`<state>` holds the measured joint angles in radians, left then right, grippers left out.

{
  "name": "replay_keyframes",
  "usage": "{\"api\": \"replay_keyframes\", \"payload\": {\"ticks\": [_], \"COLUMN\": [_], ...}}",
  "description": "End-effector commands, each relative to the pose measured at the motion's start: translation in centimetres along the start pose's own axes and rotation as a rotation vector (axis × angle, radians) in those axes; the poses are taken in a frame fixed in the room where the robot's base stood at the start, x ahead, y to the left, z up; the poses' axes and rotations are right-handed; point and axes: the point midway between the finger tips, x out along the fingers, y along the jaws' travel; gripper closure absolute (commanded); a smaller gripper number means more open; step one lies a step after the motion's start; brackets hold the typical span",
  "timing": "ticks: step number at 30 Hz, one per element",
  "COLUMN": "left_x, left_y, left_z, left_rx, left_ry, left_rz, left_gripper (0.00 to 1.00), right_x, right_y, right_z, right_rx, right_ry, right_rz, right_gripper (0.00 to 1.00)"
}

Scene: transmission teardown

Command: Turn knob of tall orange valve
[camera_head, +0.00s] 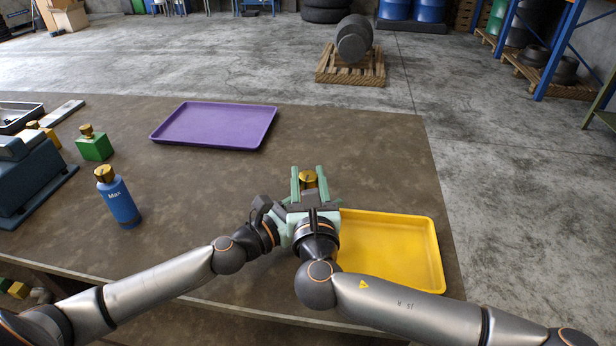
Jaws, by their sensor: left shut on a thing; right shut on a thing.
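A gold knob (308,179) shows between the two green fingers of my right gripper (309,178), which is shut on it. The body under this knob is hidden by my grippers, so I cannot see its colour or height. My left gripper (290,228) is lower, reaching in from the left behind my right wrist. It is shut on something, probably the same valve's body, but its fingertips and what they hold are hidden.
A yellow tray (434,250) lies right of my grippers, near the table's right edge. A purple tray (214,125) lies farther back. A blue valve (120,204), a green valve (94,148) and a yellow-orange valve (49,136) stand left. The table's middle is clear.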

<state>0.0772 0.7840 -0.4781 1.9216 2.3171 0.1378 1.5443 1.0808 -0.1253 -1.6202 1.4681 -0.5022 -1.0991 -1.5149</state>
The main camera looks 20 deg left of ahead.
Motion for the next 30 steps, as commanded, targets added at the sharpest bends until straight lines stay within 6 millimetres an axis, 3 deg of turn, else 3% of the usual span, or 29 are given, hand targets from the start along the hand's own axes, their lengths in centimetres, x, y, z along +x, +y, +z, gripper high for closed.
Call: {"api": "replay_keyframes", "payload": {"ticks": [3,11,24,30], "left_x": [0.06,0.06,0.06,0.06], "left_y": [0.05,0.06,0.04,0.04], "left_z": [0.35,0.35,0.37,0.39], "left_rx": [0.002,0.002,0.002,0.002], "left_ry": [-0.006,-0.006,-0.007,-0.007], "left_rz": [0.001,0.001,0.000,0.000], "left_gripper": [1.00,1.00,1.00,1.00], "right_x": [0.01,0.04,0.06,0.00], "right_y": [-0.04,-0.11,-0.09,0.01], "right_z": [0.01,-0.02,0.00,-0.01], "right_rx": [0.000,0.000,0.001,0.002], "right_ry": [0.000,0.001,0.009,0.010], "right_rz": [-0.001,0.012,0.273,0.313], "right_gripper": [1.00,1.00,1.00,1.00]}}
